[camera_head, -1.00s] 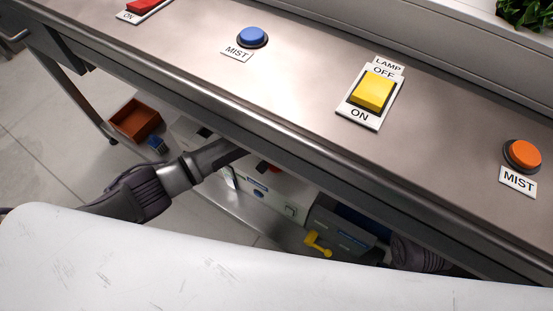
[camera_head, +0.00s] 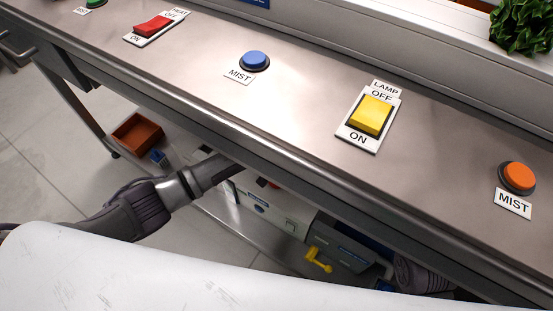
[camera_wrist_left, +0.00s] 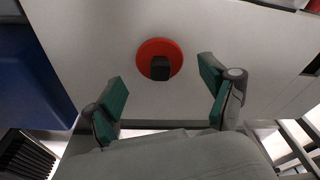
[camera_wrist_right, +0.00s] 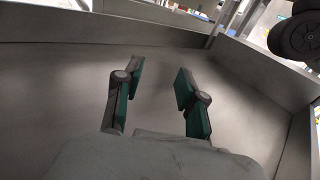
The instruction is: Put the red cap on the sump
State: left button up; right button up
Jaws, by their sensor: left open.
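A round red cap (camera_wrist_left: 160,60) with a dark square knob shows in the left wrist view, on a pale flat surface (camera_wrist_left: 95,35), which may be the sump's top. I cannot tell whether it sits on an opening. My left gripper (camera_wrist_left: 163,98) is open, its green-padded fingers apart just below the cap in the picture, with nothing between them. In the head view the left arm reaches under the bench and its gripper is hidden. A small red part (camera_head: 266,183) shows by the white box (camera_head: 275,208) there. My right gripper (camera_wrist_right: 157,88) is open and empty over a grey metal surface.
The steel bench (camera_head: 290,110) overhangs the white box, with buttons and switches on top. A grey unit with a yellow handle (camera_head: 318,260) stands right of the box. A brown open box (camera_head: 137,133) lies left. Metal walls (camera_wrist_right: 60,28) surround the right gripper.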

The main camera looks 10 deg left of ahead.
aim_at(277, 178)
pick_arm(q)
jog(key=r, duration=0.1)
jog(key=r+p, duration=0.1)
jog(key=r, duration=0.1)
jog(key=r+p, duration=0.1)
jog(key=r, duration=0.1)
jog(key=shift+s, duration=0.35)
jog(key=s+d+r+m+t+h+p, duration=0.25)
jog(key=s+r, duration=0.35)
jog(key=s, duration=0.4)
jog(key=s+a+r+t, duration=0.1)
jog(key=s+a+r, duration=0.1)
jog(key=s+a, duration=0.2)
jog(key=s+a+r+t+y, duration=0.1)
jog(key=s+a+r, duration=0.1)
jog(key=a, duration=0.7)
jog(key=shift+s+a+b, duration=0.25)
jog(key=shift+s+b, duration=0.1)
jog(key=shift+s, duration=0.5)
pick_arm(e)
jog(key=s+d+f+g+h, duration=0.1)
jog(key=s+d+f+g, duration=0.1)
jog(key=s+f+g, duration=0.3)
jog(key=s+d+f+g+h, duration=0.2)
jog(key=s+f+g, duration=0.3)
jog(key=f, duration=0.4)
jog(key=shift+s+d+m+g, duration=0.15)
jog(key=shift+d+m+g, duration=0.15)
jog(key=shift+d+g, duration=0.25)
